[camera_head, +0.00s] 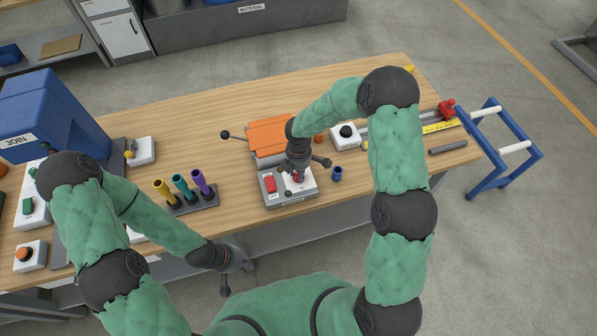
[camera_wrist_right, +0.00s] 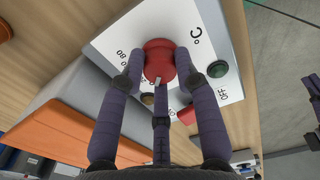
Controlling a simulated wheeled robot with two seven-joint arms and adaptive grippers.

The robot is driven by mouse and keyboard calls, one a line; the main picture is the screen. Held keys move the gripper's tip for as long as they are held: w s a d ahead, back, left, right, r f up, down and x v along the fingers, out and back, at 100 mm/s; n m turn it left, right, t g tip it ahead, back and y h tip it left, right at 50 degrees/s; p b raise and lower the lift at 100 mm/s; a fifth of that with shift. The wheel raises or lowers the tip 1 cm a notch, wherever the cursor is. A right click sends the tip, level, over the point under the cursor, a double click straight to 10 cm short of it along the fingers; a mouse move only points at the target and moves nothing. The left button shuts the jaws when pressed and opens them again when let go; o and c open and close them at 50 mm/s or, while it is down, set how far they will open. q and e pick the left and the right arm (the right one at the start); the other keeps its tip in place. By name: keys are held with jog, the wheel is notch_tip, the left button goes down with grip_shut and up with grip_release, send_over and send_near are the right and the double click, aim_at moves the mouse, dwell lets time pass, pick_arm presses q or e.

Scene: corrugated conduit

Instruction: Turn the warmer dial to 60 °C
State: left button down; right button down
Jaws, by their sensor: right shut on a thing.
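The warmer (camera_head: 290,201) is a grey box with a white top plate near the table's front edge. Its red dial (camera_wrist_right: 159,58) shows in the right wrist view, with a pale pointer mark on the side nearer the camera. The plate carries "80", "°C" and "OFF" marks; other numbers are partly hidden by the fingers, so I cannot read the dial's setting. My right gripper (camera_head: 297,173) is over the warmer, its fingers shut around the dial from both sides. My left gripper (camera_head: 226,284) hangs empty in front of the table, its opening unclear.
The warmer has a red switch (camera_head: 269,184) and a green button (camera_wrist_right: 217,69). An orange-topped machine (camera_head: 268,134) with lever handles stands behind it. A rack (camera_head: 196,205) with coloured tubes is at left; a small blue cylinder (camera_head: 337,174) is at right.

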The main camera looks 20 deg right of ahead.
jog(key=shift+f+m+b, duration=0.15)
jog(key=shift+m+b, duration=0.7)
jog(key=shift+m, duration=0.25)
jog(key=m+b, duration=0.2)
jog(key=m, duration=0.1)
jog(key=shift+m, duration=0.3)
jog(key=m+b, duration=0.2)
jog(key=m, duration=0.1)
jog(key=shift+m+b, duration=0.65)
jog(key=shift+m, duration=0.85)
jog(key=c, duration=0.9)
grip_release()
